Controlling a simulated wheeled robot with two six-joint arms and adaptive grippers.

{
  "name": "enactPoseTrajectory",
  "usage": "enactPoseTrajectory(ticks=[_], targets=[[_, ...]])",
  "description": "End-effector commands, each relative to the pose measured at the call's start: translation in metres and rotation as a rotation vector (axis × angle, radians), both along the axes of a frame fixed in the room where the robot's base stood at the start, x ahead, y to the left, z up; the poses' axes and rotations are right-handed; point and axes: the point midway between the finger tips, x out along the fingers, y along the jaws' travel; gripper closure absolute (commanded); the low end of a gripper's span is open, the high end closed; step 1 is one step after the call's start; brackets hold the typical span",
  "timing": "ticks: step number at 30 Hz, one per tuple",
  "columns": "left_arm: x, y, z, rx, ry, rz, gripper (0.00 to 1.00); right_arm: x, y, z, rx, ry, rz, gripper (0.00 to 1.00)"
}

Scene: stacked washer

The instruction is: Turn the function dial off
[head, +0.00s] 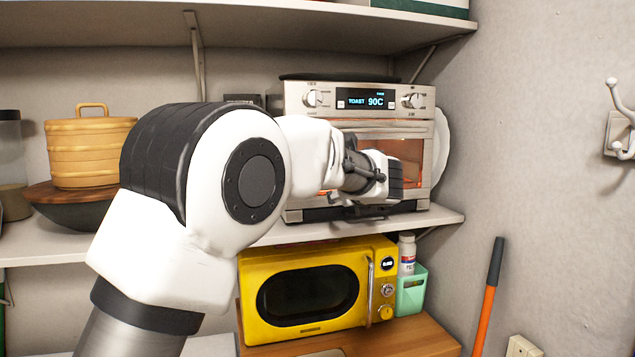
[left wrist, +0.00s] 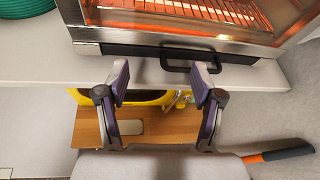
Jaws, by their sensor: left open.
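A silver toaster oven (head: 361,127) stands on the shelf with its display (head: 366,101) lit, reading "TOAST 90C". One round dial (head: 312,98) is left of the display and another dial (head: 413,100) is right of it. Their labels are too small to read surely. My left gripper (head: 392,180) is in front of the oven door, below the panel, partly hidden by its own arm. In the left wrist view the gripper (left wrist: 160,75) is open and empty, its fingers apart near the oven's lower front. The dials are not in that view. My right gripper is out of view.
The oven's glowing interior (left wrist: 200,14) and a dark handle (left wrist: 188,57) lie ahead of the fingers. A yellow microwave (head: 312,292) sits below the shelf (head: 445,218). A wooden basket (head: 91,150) is at left; a wall (head: 540,130) bounds the right.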

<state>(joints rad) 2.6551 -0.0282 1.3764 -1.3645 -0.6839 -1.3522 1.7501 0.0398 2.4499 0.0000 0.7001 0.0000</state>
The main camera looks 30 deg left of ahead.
Motion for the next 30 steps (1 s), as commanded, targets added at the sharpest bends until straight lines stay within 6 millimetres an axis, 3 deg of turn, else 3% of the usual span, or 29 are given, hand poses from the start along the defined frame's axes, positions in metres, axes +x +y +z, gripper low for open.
enactPoseTrajectory(ticks=[1,3,6,7,11,22,30], targets=[[-0.009,0.007,0.069,0.100,-0.045,0.021,0.33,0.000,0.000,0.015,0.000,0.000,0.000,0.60],[-0.024,0.015,0.133,0.223,-0.083,0.059,0.33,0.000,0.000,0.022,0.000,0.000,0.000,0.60],[-0.043,0.021,0.186,0.325,-0.113,0.105,0.33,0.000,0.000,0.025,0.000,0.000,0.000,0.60],[-0.046,0.022,0.194,0.340,-0.119,0.112,0.33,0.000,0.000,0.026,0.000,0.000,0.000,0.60],[-0.045,0.030,0.204,0.361,-0.120,0.124,0.33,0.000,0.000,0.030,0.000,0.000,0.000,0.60],[-0.003,0.078,0.203,0.356,-0.121,0.121,0.33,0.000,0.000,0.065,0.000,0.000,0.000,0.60],[0.002,0.083,0.199,0.357,-0.121,0.120,0.33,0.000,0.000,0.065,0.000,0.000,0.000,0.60]])
